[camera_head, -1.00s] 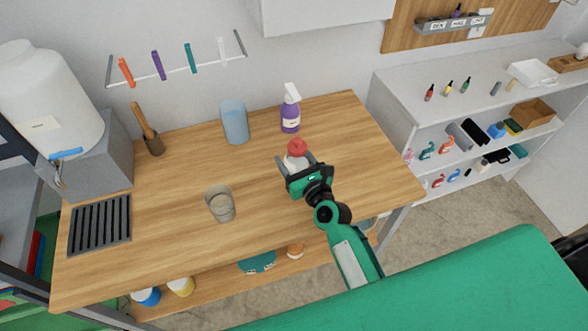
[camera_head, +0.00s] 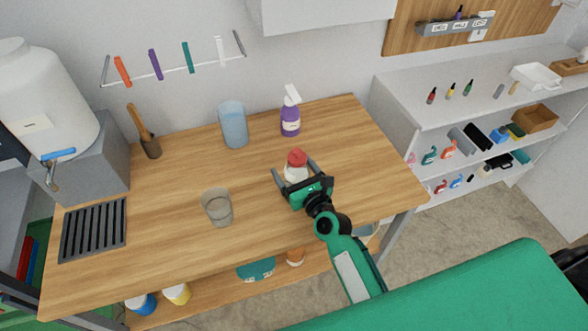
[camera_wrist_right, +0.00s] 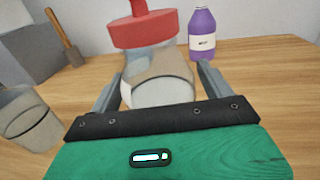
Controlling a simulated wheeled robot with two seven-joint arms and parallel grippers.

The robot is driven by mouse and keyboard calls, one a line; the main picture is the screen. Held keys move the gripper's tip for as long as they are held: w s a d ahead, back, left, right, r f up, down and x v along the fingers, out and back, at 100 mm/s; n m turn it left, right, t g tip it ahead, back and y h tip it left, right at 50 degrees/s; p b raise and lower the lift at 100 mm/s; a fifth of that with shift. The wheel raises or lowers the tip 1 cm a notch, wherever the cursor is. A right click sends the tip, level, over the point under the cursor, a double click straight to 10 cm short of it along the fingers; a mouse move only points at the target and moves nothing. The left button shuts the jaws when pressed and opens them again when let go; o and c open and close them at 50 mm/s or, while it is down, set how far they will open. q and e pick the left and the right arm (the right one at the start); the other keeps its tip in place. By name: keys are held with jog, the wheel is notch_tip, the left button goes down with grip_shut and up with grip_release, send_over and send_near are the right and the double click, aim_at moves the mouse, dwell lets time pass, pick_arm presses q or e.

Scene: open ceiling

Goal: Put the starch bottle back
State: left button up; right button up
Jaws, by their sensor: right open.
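A bottle with a red cap and pale body (camera_head: 296,173) stands upright on the wooden table (camera_head: 170,205). My right gripper (camera_head: 294,174) is open at table level, with one finger on each side of this bottle. In the right wrist view the red-capped bottle (camera_wrist_right: 158,75) fills the space between the fingers, with gaps beside it. A purple spray bottle (camera_head: 290,122) with a white trigger stands upright farther back; it also shows in the right wrist view (camera_wrist_right: 202,37). I cannot read either bottle's label. My left gripper is out of view.
A clear cup (camera_head: 217,207) stands left of my gripper, and a blue tumbler (camera_head: 233,125) at the back. A wooden-handled tool in a holder (camera_head: 145,133), a black grate (camera_head: 94,230) and a white tank (camera_head: 45,95) are at left. Shelves (camera_head: 450,125) stand at right.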

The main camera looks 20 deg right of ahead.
jog(key=shift+r, duration=0.25)
jog(key=s, duration=0.3)
jog(key=s+d+b, duration=0.1)
jog(key=s, duration=0.3)
jog(key=s+d+b, duration=0.1)
jog(key=s, duration=0.2)
jog(key=shift+s+f, duration=0.2)
jog(key=shift+f, duration=0.05)
jog(key=shift+s+d+r, duration=0.1)
jog(key=shift+s+d, duration=0.05)
jog(key=shift+s, duration=0.55)
jog(key=shift+s, duration=0.1)
